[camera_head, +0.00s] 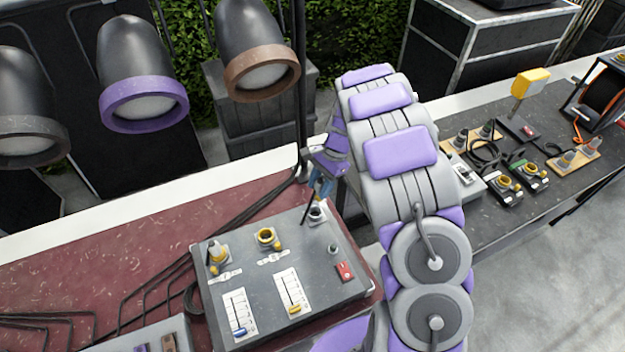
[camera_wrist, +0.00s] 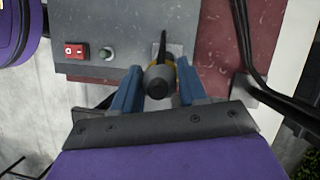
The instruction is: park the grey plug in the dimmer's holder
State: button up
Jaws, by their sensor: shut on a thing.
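My gripper (camera_wrist: 157,90) has its blue fingers closed on the sides of the grey plug (camera_wrist: 158,82), which points away from the wrist camera. A yellow part shows just behind the plug, over a pale plate on the dimmer (camera_wrist: 120,35). In the head view the dimmer (camera_head: 255,285) is a grey box on the red-topped surface. My gripper (camera_head: 322,187) is over its far right corner, where a small socket-like fitting (camera_head: 317,213) sits. Whether the plug is seated in it or just above it, I cannot tell.
The dimmer carries two yellow-ringed fittings (camera_head: 266,237), sliders (camera_head: 294,308) and a red switch (camera_head: 345,271). Black cables (camera_head: 240,210) run behind it. Three lamps (camera_head: 144,100) hang at the back left. Several connectors (camera_head: 505,185) stand on the dark table at right.

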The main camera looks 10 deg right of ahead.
jog(key=shift+d+f, duration=0.2)
jog(key=shift+f, duration=0.5)
jog(key=shift+a+f+b, duration=0.15)
jog(key=shift+f+b, duration=0.75)
jog(key=shift+f, duration=0.65)
jog(key=shift+a+f, duration=0.4)
jog(key=shift+a, duration=0.3)
